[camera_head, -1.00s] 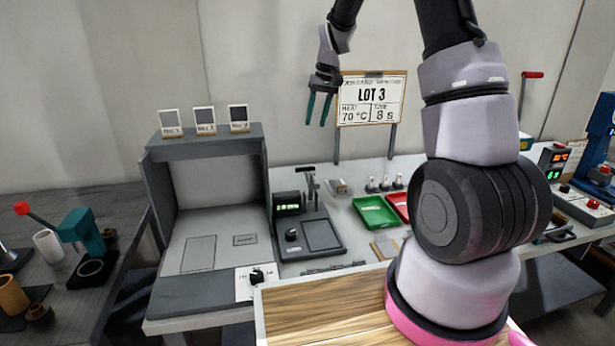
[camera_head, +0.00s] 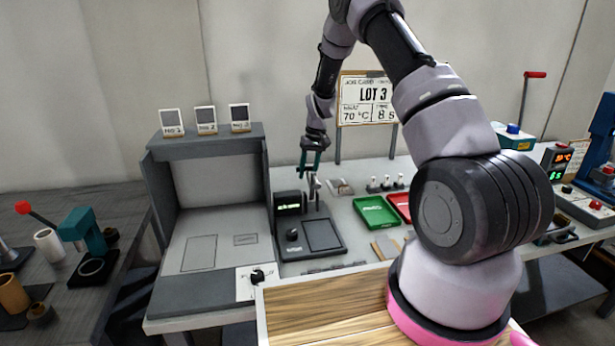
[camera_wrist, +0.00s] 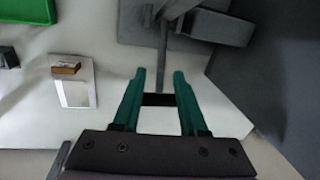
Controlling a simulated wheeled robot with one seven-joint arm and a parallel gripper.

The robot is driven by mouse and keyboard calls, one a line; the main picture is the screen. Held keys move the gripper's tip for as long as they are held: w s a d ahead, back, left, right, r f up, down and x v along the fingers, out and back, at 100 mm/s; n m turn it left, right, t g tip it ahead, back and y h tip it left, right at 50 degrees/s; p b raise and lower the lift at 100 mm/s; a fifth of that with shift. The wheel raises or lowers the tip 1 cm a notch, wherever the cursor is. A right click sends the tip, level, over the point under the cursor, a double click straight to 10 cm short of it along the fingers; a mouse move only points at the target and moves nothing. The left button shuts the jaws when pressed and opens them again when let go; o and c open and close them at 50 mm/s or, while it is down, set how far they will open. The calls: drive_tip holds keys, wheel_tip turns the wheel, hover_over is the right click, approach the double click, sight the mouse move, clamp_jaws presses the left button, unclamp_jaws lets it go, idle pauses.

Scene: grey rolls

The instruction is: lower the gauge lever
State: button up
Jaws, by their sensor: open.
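The gauge (camera_head: 322,236) is a dark flat unit on the grey bench, with a box carrying a lit green display (camera_head: 289,203) at its left. Its lever (camera_head: 313,188) stands at the back of the unit, partly hidden by my fingers in the head view. My gripper (camera_head: 309,170) points down with green fingers apart, right at the top of the lever. In the wrist view a thin grey bar of the gauge (camera_wrist: 164,62) reaches between the open fingertips (camera_wrist: 160,73). I cannot tell whether they touch it.
A grey booth (camera_head: 205,137) with several small cards on top stands left of the gauge. A green tray (camera_head: 376,212) and a red tray (camera_head: 399,206) lie to the right. The LOT 3 board (camera_head: 373,97) stands behind. A wooden-topped surface (camera_head: 330,310) is in front.

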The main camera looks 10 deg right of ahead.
drive_tip(key=shift+a+f, duration=0.15)
drive_tip(key=shift+f, duration=0.7)
clamp_jaws()
idle(0.8)
